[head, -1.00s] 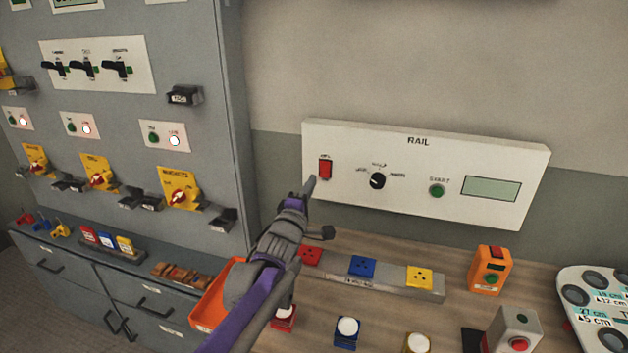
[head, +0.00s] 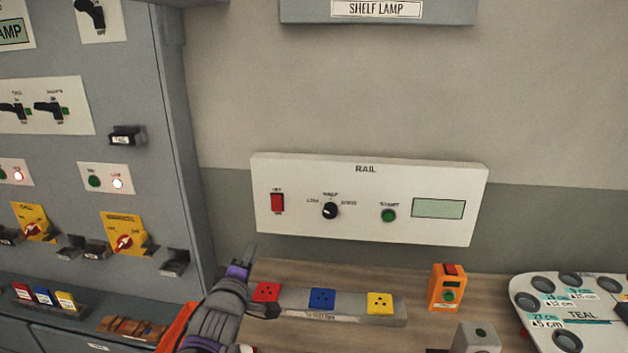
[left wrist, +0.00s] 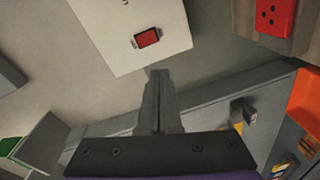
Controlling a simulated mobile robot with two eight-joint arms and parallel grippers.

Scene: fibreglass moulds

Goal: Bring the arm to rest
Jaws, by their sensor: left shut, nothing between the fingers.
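My left gripper (head: 247,256) is in front of the wall, just below the lower left corner of the white RAIL panel (head: 450,225) in the head view. Its fingers are shut with nothing between them, and they point upward. In the left wrist view the shut fingers (left wrist: 158,78) show near the panel's corner, apart from the red rocker switch (left wrist: 147,38). That switch (head: 277,202) sits at the panel's left in the head view, with a black knob (head: 330,211) and a green START button (head: 389,215) to its right. My right gripper is not in view.
A grey strip with red (head: 266,292), blue (head: 322,300) and yellow (head: 380,303) sockets lies on the bench beside my left gripper. An orange box (head: 447,288) stands farther right. A grey cabinet (head: 170,130) with switches rises at the left.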

